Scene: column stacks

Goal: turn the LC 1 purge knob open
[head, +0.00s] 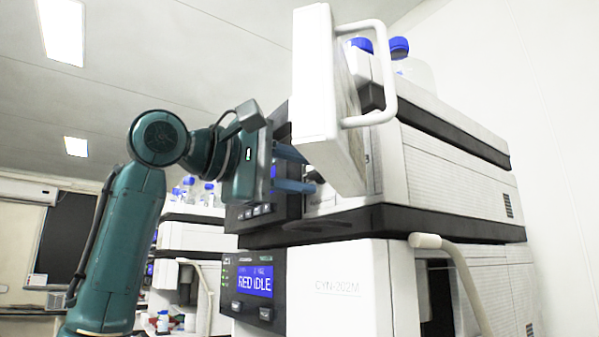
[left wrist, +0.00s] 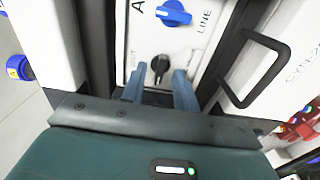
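In the left wrist view, a small black knob (left wrist: 160,64) sits on the white panel (left wrist: 143,40) of the upper instrument, with small print beside it too blurred to read. A blue knob (left wrist: 173,13) sits farther up the same panel beside the word "LINE". My left gripper (left wrist: 158,76) is open, with one blue finger to each side of the black knob at the tips; I cannot tell whether they touch it. In the head view my left gripper (head: 297,170) points into the upper instrument, behind its open white door (head: 315,75). My right gripper is not in view.
Blue-capped bottles (head: 399,50) stand on top. The lower instrument (head: 345,290) has a display (head: 255,281) reading "RED IDLE" and a curved handle (head: 455,265). Another stack (head: 190,240) stands farther back.

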